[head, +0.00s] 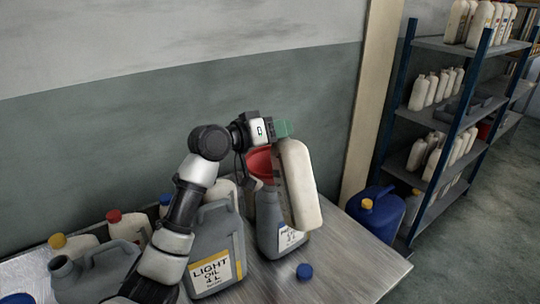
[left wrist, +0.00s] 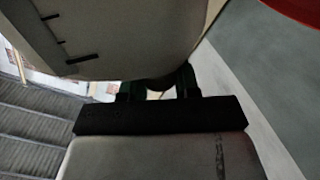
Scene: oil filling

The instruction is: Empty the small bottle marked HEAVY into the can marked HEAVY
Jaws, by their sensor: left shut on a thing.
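My left gripper (head: 283,130) is shut on a cream-white bottle (head: 302,185), holding it above the table by its upper end. The bottle is tilted, and no marking on it is readable. Its mouth is hidden. A red funnel (head: 262,163) stands in a grey can (head: 268,228), just left of the bottle; the bottle partly covers both. The can's label is only partly visible and unreadable. The left wrist view shows the bottle (left wrist: 115,30) close up and the red rim of the funnel (left wrist: 300,9). My right gripper is not in view.
A grey can marked LIGHT OIL (head: 211,275) stands left of the funnel can. A blue cap (head: 304,271) lies on the table (head: 355,262). Other bottles and a grey jug (head: 90,275) crowd the left. A blue container (head: 378,215) stands beyond the table, before shelves (head: 440,110).

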